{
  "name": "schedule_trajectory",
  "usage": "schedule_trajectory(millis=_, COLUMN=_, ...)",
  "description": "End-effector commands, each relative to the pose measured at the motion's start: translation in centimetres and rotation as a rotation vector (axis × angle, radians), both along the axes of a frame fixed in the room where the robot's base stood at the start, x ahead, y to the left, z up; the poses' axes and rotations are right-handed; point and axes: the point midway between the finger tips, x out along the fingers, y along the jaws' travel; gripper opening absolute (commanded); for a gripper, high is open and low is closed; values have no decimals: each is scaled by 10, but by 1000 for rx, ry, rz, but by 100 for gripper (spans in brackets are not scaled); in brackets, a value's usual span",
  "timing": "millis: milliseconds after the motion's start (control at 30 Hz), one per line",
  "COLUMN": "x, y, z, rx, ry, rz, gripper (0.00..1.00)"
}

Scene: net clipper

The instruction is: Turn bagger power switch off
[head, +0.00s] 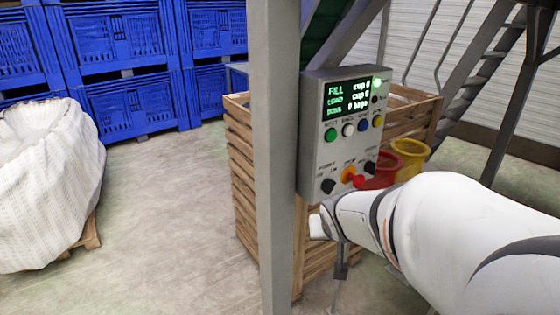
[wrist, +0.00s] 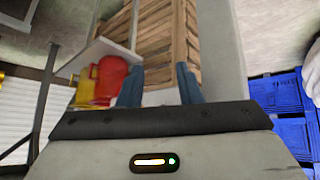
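The grey control box (head: 342,110) is on the post, with a lit green display on top. The black power knob (head: 327,186) is at its lower left, under small lettering I read as POWER. Its setting is too small to tell. An orange button (head: 349,174) and another black knob (head: 370,167) are to its right. My white arm comes in from the right, its end just below the box. In the wrist view my gripper (wrist: 160,84) has two blue-grey fingers apart, with nothing between them. The power knob is not visible in the wrist view.
A grey post (head: 276,150) stands left of the box. A wooden crate (head: 242,180) is behind it. Blue bins (head: 118,50) and a white sack (head: 45,180) are at left, with open floor between.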

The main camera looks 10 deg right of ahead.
Motion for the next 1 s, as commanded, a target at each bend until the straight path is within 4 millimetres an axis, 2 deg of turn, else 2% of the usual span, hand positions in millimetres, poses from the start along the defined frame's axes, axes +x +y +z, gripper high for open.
schedule_trajectory(millis=33, x=16, y=-19, z=1, rx=-2, ry=-64, rz=-21, gripper=32)
schedule_trajectory(millis=200, x=63, y=-65, z=8, rx=37, ry=-314, rz=-22, gripper=32)
schedule_trajectory(millis=367, x=85, y=-85, z=7, rx=196, ry=-513, rz=43, gripper=32)
schedule_trajectory(millis=500, x=85, y=-92, z=7, rx=402, ry=-657, rz=112, gripper=32)
schedule_trajectory(millis=700, x=66, y=-92, z=11, rx=687, ry=-785, rz=188, gripper=32)
schedule_trajectory(millis=867, x=56, y=-91, z=15, rx=809, ry=-828, rz=220, gripper=32)
schedule_trajectory(millis=1000, x=62, y=-87, z=17, rx=833, ry=-836, rz=232, gripper=32)
